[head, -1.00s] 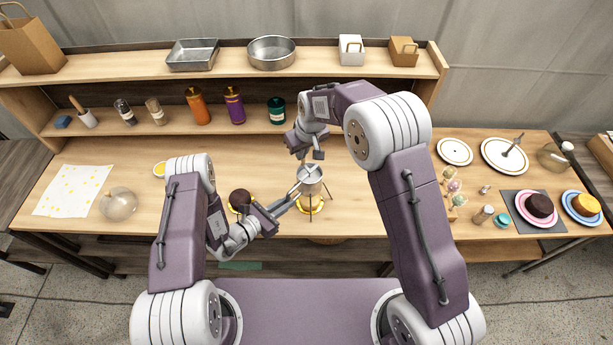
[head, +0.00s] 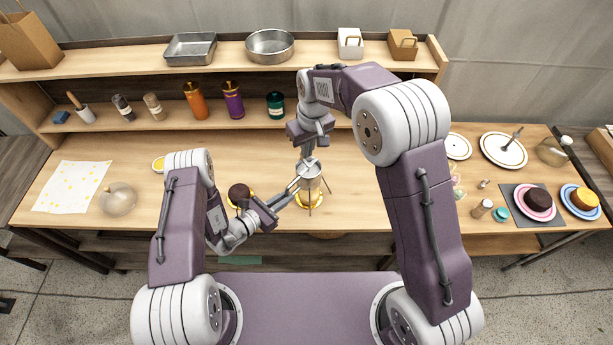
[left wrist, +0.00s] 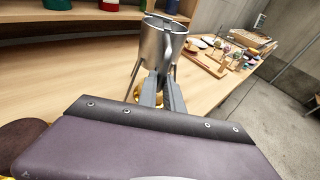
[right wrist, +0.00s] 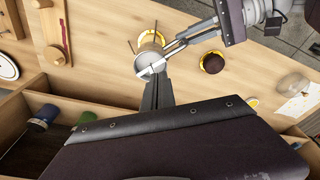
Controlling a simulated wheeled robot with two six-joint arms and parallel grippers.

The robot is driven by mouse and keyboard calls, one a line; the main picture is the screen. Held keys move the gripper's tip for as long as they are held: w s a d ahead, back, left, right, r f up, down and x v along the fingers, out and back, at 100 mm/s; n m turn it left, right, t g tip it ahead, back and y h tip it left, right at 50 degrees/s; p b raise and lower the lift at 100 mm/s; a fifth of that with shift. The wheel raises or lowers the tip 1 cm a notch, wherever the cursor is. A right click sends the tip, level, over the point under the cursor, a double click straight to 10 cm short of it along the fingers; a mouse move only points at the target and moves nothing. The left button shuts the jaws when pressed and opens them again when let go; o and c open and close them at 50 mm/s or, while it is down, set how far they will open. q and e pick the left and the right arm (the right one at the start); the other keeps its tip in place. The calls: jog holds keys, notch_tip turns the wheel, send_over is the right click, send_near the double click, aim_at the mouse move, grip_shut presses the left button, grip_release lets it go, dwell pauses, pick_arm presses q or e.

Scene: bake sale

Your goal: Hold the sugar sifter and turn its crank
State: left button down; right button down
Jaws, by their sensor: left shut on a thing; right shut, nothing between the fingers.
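The metal sugar sifter (head: 309,184) stands upright on thin legs over a yellow-rimmed plate (head: 299,202). My left gripper (head: 294,188) is shut on the sifter's side; in the left wrist view the fingers meet the sifter (left wrist: 160,42) low, by its handle. My right gripper (head: 307,152) is shut and empty above the sifter's top. In the right wrist view its fingertips (right wrist: 155,78) are at the sifter's rim, beside a pale crank bar (right wrist: 152,68). I cannot tell whether they touch the crank.
A chocolate cake (head: 240,194) on a yellow plate sits just left of the sifter, close to my left gripper. A shelf with jars (head: 233,100) stands behind. A glass dome (head: 118,198) and plated cakes (head: 538,201) are farther out.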

jog(key=w+d+f, duration=0.4)
jog(key=d+f, duration=0.1)
jog(key=w+a, duration=0.3)
jog(key=w, duration=0.2)
jog(key=shift+a, duration=0.4)
jog(key=s+a, duration=0.3)
jog(key=a, duration=0.2)
jog(key=shift+s, duration=0.35)
jog(key=shift+f, duration=0.15)
dwell(1.8)
notch_tip(320, 180, down, 3)
jog(key=shift+f, duration=0.1)
dwell(0.5)
